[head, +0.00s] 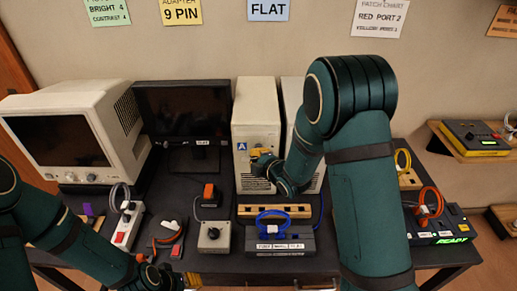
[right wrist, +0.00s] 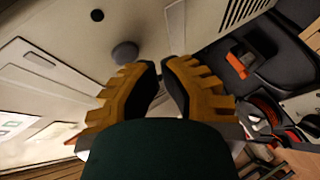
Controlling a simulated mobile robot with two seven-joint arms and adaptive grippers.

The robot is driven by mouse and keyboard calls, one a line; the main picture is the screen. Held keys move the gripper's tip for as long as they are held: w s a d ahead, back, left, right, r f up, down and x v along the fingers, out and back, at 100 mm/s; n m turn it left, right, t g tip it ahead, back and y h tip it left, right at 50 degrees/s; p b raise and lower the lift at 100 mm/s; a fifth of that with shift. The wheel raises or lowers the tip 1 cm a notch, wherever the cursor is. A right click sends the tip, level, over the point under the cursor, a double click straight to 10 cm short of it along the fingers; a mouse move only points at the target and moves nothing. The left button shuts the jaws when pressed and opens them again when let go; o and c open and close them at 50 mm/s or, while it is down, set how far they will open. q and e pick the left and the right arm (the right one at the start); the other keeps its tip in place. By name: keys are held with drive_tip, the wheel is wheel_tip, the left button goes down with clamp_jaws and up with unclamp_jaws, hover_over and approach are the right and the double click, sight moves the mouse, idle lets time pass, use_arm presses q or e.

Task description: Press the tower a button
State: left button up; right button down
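Tower A (head: 255,108), a beige upright computer case with a blue "A" label (head: 242,146), stands at the back middle of the table in the head view. My right gripper (head: 258,153) is at its front, and its yellow fingers hide part of the panel. In the right wrist view the right fingers (right wrist: 161,62) are nearly together and hold nothing. A round grey button (right wrist: 124,54) on the beige panel lies just left of the fingertips; I cannot tell whether they touch the panel. My left gripper (head: 163,278) is low at the bottom edge, partly cut off.
A second beige tower (head: 291,95) stands close on the right, partly behind my right arm. A dark monitor (head: 184,110) and a beige CRT (head: 75,132) stand left. A wooden block (head: 248,212), a grey switch box (head: 213,236) and a cable panel (head: 284,243) lie in front.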

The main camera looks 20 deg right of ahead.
drive_tip(key=shift+w+d, duration=0.1)
drive_tip(key=shift+w, duration=0.3)
drive_tip(key=shift+w+b, duration=0.1)
drive_tip(key=shift+b, duration=0.25)
idle(0.3)
drive_tip(key=shift+s+b, duration=0.3)
drive_tip(key=shift+s, duration=0.3)
drive_tip(key=s+a+b, duration=0.2)
drive_tip(key=s, duration=0.3)
drive_tip(key=shift+s, duration=0.35)
